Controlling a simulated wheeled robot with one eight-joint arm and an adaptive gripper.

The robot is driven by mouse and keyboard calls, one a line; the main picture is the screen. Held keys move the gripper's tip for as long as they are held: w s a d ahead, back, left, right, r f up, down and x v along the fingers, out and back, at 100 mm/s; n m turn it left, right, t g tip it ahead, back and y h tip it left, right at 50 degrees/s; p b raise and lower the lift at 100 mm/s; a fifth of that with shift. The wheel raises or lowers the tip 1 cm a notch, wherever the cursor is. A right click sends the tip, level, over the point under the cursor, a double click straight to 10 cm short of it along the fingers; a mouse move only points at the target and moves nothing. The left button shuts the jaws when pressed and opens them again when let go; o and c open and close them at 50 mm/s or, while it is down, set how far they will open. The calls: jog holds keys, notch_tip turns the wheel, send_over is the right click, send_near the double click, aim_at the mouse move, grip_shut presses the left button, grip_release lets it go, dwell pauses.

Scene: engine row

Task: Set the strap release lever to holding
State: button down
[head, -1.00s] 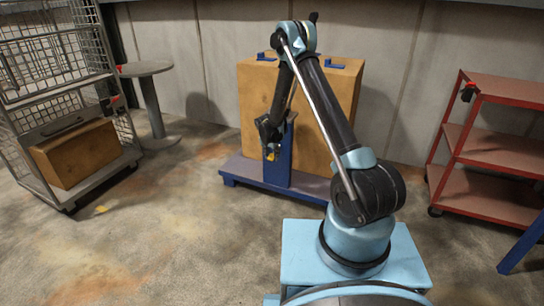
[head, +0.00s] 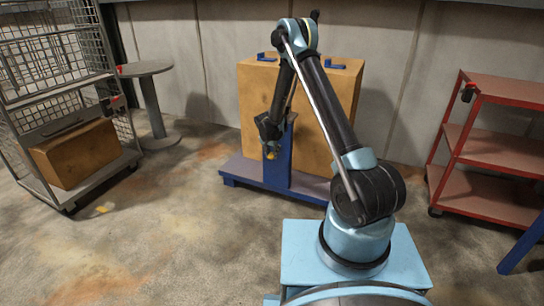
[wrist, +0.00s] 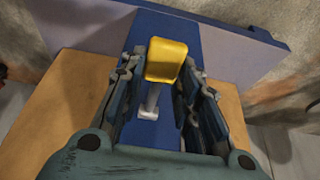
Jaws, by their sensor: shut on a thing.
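The strap release lever has a yellow grip (wrist: 167,60) on a short grey stem (wrist: 150,101). It is mounted on a blue post (head: 279,165) that stands at the front of a low cart. In the wrist view the yellow grip lies between the two fingers of my gripper (wrist: 164,68), and the fingers are shut on it. In the head view my gripper (head: 270,140) is at the post's upper left, with a small yellow bit of the lever (head: 271,156) showing below it. Its exact contact is hidden there.
A large tan case (head: 315,95) stands on the cart (head: 243,170) behind the post. A wire cage trolley (head: 60,60) with a brown box (head: 75,155) and a round table (head: 146,69) are at left. A red shelf cart (head: 485,150) is at right. The floor between is clear.

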jog(key=shift+w+d+r, duration=0.1)
jog(key=shift+w+r, duration=0.15)
jog(key=shift+r, duration=0.3)
jog(key=shift+w+d+r, duration=0.1)
jog(key=shift+w+r, duration=0.15)
jog(key=shift+r, duration=0.35)
jog(key=shift+w+d+r, duration=0.1)
jog(key=shift+w+r, duration=0.15)
jog(key=shift+r, duration=0.3)
jog(key=c, duration=1.2)
grip_release()
jog(key=shift+s+a+r, duration=0.1)
jog(key=shift+s, duration=0.05)
jog(key=v, duration=1.1)
jog(key=shift+r, duration=0.25)
jog(key=shift+s, duration=0.1)
